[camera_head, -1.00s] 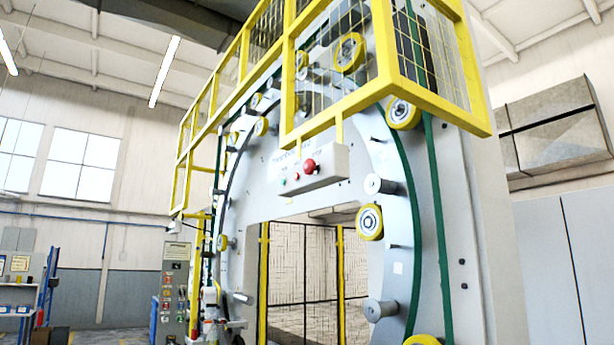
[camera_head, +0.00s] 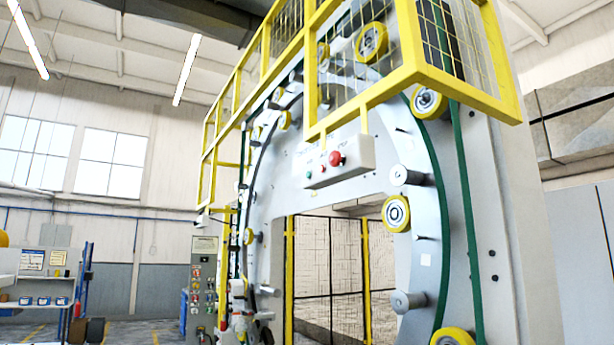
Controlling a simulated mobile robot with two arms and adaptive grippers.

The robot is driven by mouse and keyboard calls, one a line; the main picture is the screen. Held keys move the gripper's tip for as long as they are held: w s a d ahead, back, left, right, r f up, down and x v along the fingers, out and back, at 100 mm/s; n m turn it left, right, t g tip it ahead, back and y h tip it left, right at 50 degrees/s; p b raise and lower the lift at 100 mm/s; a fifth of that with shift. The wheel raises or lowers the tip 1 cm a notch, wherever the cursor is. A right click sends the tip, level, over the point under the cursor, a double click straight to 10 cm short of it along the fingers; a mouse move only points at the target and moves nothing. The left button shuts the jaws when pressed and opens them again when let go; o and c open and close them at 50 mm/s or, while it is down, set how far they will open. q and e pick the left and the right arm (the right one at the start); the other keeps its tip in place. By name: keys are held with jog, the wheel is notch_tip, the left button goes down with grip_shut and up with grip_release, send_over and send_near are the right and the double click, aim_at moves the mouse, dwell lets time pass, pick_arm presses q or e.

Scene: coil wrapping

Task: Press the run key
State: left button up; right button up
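A grey button box (camera_head: 350,155) hangs under the yellow guard on the front of the large ring-shaped wrapping machine (camera_head: 437,205). Neither of my grippers is in view.
Yellow mesh guarding (camera_head: 455,85) juts out above the button box. A yellow-framed fence (camera_head: 289,270) shows through the ring opening. A blue-framed shelf (camera_head: 80,285) with small bins stands at the left. Some open floor (camera_head: 150,328) shows between shelf and cabinet.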

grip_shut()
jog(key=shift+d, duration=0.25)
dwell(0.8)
